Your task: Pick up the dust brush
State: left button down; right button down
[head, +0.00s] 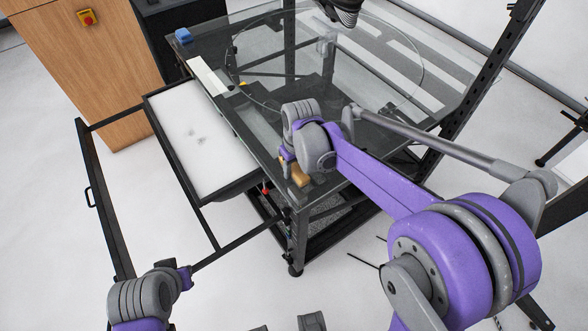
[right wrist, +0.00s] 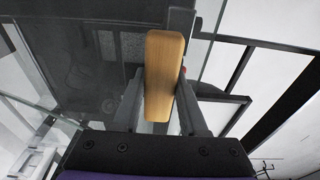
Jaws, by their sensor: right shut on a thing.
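The dust brush (right wrist: 164,75) shows in the right wrist view as a long tan wooden block with rounded ends. My right gripper (right wrist: 158,100) is shut on it, one finger on each side. In the head view the tan brush (head: 299,174) shows small, just below my right wrist at the front edge of the glass table. Its bristles cannot be made out. The fingers of my right gripper are mostly hidden behind the wrist in the head view. My left arm's wrist is at the lower left, and its fingers cannot be made out.
The glass-topped turntable table (head: 262,100) on a dark frame fills the middle. A white tray panel (head: 198,140) in a black frame juts out to its left. A wooden cabinet (head: 95,75) stands at the upper left. A blue block (head: 183,35) sits on the table's far left corner.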

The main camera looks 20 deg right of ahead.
aim_at(294, 166)
notch_tip(294, 166, up, 10)
jog(key=shift+r+p, duration=0.1)
jog(key=shift+p, duration=0.25)
jog(key=c, duration=1)
grip_release()
jog(key=shift+c, duration=0.2)
grip_shut()
